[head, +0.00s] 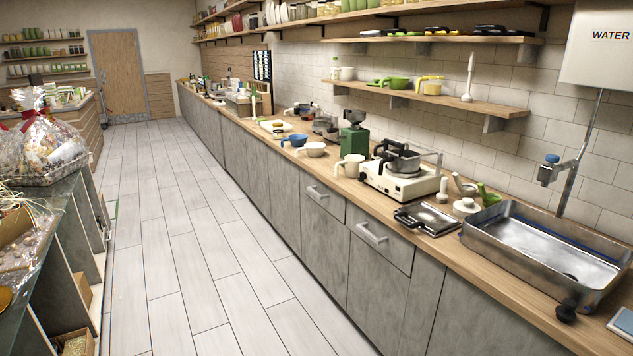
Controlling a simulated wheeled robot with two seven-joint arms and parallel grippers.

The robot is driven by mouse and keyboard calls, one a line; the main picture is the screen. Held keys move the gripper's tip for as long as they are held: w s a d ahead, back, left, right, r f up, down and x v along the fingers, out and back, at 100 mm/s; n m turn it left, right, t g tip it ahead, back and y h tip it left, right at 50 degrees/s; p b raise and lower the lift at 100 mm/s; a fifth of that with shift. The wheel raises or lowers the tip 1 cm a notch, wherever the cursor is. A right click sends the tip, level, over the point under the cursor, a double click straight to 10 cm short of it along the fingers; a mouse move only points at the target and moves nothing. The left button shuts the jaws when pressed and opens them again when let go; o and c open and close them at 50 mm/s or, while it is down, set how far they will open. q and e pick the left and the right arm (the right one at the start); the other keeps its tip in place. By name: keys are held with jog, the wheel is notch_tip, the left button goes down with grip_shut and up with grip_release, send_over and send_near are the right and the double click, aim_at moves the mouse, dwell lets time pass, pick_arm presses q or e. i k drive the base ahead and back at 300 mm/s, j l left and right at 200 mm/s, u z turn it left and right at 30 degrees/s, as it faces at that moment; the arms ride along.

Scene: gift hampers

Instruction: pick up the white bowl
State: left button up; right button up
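A small white bowl (313,150) sits on the wooden counter (255,124) along the right wall, near the counter's front edge. A blue bowl (294,140) is just behind and to the left of it, and a cream mug (350,166) is to its right, nearer to me. The white bowl looks upright, and its inside is too small to make out. Neither of my grippers is in view.
A green grinder (354,140), a white appliance (400,177) and a metal sink (545,250) stand along the counter. A wrapped hamper (48,145) is on a dark-topped unit at left. The tiled floor (200,250) between is clear.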

aim_at(314, 149)
jog(key=i+j+u, duration=0.2)
jog(key=i+u, duration=0.15)
jog(key=i, duration=0.5)
jog(key=i+u, duration=0.35)
jog(key=i, duration=0.5)
